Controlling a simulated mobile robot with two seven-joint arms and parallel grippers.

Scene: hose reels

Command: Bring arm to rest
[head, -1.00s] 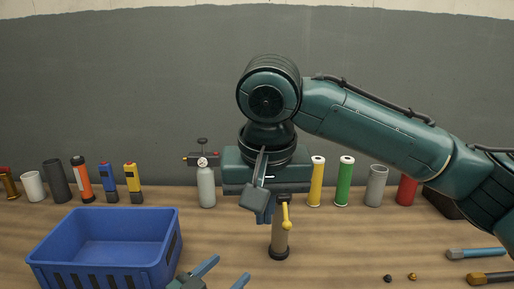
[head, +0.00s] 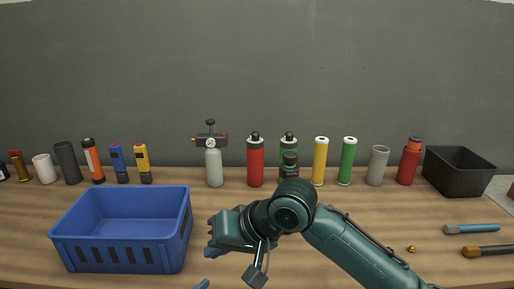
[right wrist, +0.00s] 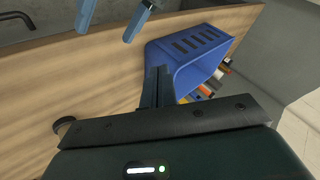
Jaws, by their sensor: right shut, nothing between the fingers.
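My right arm reaches in from the lower right of the head view. Its gripper (head: 211,248) is low over the bench, just right of the blue crate. In the right wrist view its two fingers (right wrist: 157,88) are together with nothing between them, and the blue crate (right wrist: 190,45) is beyond them. Of my left gripper, only a blue fingertip (head: 200,284) shows at the bottom of the head view. In the right wrist view the left gripper (right wrist: 112,20) shows two blue fingers standing apart, with nothing visible between them.
The blue crate (head: 120,255) stands front left on the wooden bench. Bottles and canisters, including a red one (head: 255,165) and a grey one with a gauge (head: 213,168), line the wall. A black bin (head: 462,172) and brushes (head: 472,229) are at right.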

